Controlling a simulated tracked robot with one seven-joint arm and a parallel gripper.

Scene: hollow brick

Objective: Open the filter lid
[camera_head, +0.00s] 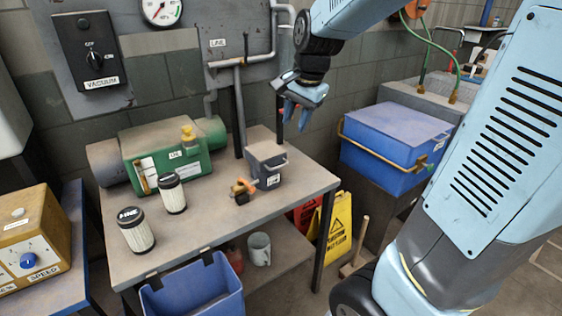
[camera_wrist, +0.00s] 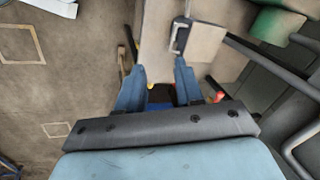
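A dark grey box with a lid, a front handle and a white label (camera_head: 268,163), which looks like the filter housing, stands near the back right of the workbench (camera_head: 222,216). Its lid looks shut. My gripper (camera_head: 292,115) hangs above and to the right of the box, apart from it, fingers pointing down. In the wrist view its two blue fingers (camera_wrist: 159,68) are spread with nothing between them. A dark handle-like part (camera_wrist: 181,36) shows just beyond the right fingertip there; I cannot tell exactly which part it is. Two white pleated filter cartridges (camera_head: 171,194) (camera_head: 136,230) stand on the bench.
A green tank (camera_head: 165,156) lies at the back of the bench. A small orange and black fitting (camera_head: 242,190) sits beside the grey box. Vertical pipes (camera_head: 240,110) rise behind it. A blue chest (camera_head: 392,145) and a yellow warning sign (camera_head: 340,230) stand to the right.

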